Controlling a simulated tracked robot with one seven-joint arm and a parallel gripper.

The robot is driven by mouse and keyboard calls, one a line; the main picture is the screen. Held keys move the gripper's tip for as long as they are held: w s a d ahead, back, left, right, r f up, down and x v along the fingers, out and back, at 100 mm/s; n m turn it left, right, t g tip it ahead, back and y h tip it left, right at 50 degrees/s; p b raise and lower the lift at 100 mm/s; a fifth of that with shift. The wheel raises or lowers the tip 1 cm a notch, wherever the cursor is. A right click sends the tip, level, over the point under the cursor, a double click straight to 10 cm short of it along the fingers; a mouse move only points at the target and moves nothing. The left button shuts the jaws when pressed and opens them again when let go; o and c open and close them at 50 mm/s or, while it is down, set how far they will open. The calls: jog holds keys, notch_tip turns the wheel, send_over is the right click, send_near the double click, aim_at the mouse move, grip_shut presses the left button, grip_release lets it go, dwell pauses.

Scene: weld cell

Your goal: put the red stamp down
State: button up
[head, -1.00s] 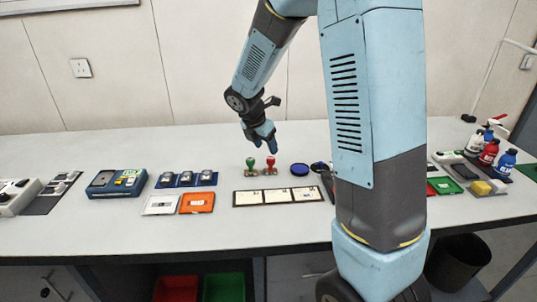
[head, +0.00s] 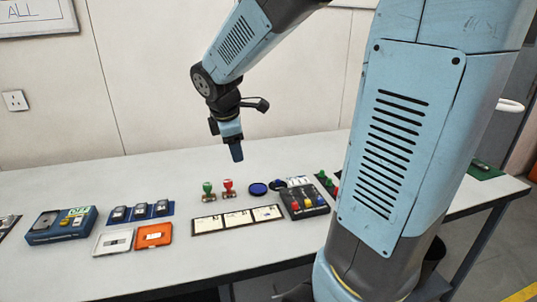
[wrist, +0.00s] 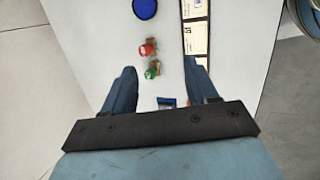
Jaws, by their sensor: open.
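The red stamp (head: 228,188) stands upright on the table, just right of the green stamp (head: 207,190) and behind the white three-panel card strip (head: 237,218). My gripper (head: 236,154) is open and empty in the air above the red stamp, clear of it. In the wrist view the red stamp (wrist: 148,48) and green stamp (wrist: 152,70) lie below and between the spread fingers of my gripper (wrist: 160,75). Nothing is between the fingertips at their own height.
A blue round pad (head: 258,189) lies right of the red stamp. A black tray (head: 304,202) with coloured knobs is farther right. An orange tray (head: 153,235), a white tray (head: 113,241) and a blue device (head: 62,225) stand left. The table's front strip is clear.

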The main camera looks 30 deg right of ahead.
jog(key=s+r+m+t+y, duration=0.1)
jog(key=s+r+m, duration=0.2)
jog(key=s+m, duration=0.5)
jog(key=s+r+m+t+y, duration=0.1)
jog(key=s+r+m, duration=0.1)
jog(key=s+m, duration=0.5)
jog(key=shift+s+d+r+m+y, duration=0.3)
jog(key=shift+s+d+r+m, duration=0.1)
jog(key=shift+s, duration=1.5)
